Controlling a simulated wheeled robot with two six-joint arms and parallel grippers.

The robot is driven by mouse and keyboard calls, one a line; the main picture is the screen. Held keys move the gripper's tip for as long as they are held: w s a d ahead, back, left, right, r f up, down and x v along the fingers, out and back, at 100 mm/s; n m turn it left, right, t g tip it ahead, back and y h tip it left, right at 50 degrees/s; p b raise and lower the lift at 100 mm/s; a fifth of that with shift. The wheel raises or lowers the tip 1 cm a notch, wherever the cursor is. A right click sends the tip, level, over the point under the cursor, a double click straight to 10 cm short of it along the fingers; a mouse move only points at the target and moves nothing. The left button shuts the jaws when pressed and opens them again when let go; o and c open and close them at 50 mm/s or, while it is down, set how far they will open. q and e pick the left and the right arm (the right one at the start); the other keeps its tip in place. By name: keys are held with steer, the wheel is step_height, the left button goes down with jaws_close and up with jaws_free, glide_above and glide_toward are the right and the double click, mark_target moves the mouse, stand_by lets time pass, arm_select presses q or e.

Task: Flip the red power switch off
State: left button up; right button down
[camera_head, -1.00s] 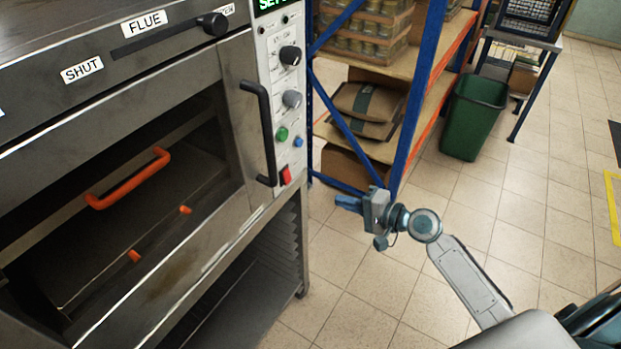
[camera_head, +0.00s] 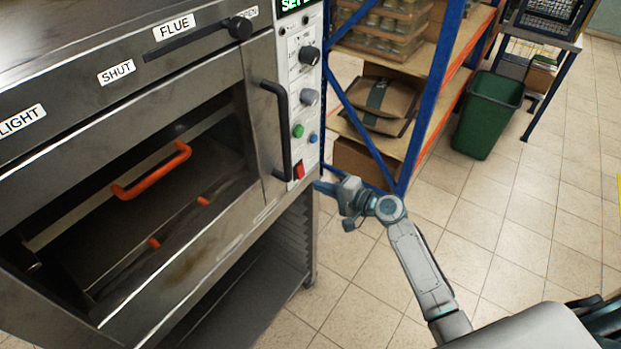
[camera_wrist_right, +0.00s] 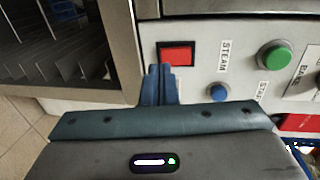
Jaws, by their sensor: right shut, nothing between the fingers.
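The red power switch (camera_head: 299,171) is at the bottom of the oven's control panel (camera_head: 306,110) in the head view. In the right wrist view the red switch (camera_wrist_right: 177,54) sits in a dark frame, just beyond the fingertips. My right gripper (camera_head: 318,186) is shut and empty, a little below and right of the switch in the head view. In the right wrist view its blue fingers (camera_wrist_right: 159,72) are together, pointing at the switch's lower left part; I cannot tell whether they touch it. My left gripper is not in view.
A green button (camera_wrist_right: 274,55) and a blue button (camera_wrist_right: 218,92) lie to the right of the switch in the wrist view. The black oven door handle (camera_head: 278,130) is close by. A blue shelf rack (camera_head: 425,100) and green bin (camera_head: 487,115) stand behind.

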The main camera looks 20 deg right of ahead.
mark_target(300, 171)
steer(key=shift+p+x, duration=0.6)
steer(key=shift+x, duration=1.55)
steer(key=shift+f+b, duration=0.15)
steer(key=shift+b, duration=0.25)
steer(key=shift+w+a+t+b, duration=0.2)
steer(key=shift+w+t+b, duration=0.1)
steer(key=shift+b, duration=0.75)
